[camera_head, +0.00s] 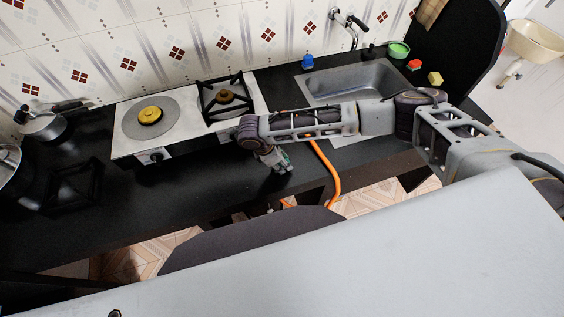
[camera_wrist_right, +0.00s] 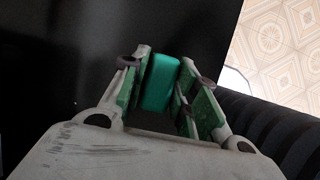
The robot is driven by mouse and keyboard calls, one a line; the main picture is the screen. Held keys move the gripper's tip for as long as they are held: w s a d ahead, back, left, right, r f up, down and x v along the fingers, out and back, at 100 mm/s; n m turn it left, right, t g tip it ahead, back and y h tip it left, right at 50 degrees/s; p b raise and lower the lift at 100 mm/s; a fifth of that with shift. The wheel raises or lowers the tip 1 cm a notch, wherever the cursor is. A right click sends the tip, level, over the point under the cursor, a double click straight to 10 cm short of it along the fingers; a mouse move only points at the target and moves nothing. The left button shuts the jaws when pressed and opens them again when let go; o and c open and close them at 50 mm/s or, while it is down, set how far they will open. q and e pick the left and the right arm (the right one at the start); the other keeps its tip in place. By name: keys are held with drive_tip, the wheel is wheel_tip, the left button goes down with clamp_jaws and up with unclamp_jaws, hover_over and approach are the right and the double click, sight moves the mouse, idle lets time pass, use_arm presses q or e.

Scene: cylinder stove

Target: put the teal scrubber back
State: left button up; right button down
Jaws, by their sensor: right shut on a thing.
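The teal scrubber (camera_wrist_right: 160,82) is a rounded teal block between the fingers of my right gripper (camera_wrist_right: 166,85) in the right wrist view. That gripper is shut on it. In the head view my right gripper (camera_head: 277,164) is low over the black counter, in front of the stove. The scrubber is mostly hidden there by the gripper and wrist. I cannot tell whether the scrubber touches the counter. My left gripper does not show in either view.
The two-burner stove (camera_head: 190,115) stands behind my right gripper. The sink (camera_head: 358,84) is to its right, with a blue item (camera_head: 307,62), a green bowl (camera_head: 398,50), a red block (camera_head: 414,64) and a yellow block (camera_head: 435,78) around it. An orange hose (camera_head: 328,172) hangs over the counter's front edge.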

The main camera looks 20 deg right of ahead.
drive_tip(key=shift+f, duration=0.1)
drive_tip(key=c, duration=1.1)
unclamp_jaws()
drive_tip(key=v, duration=1.2)
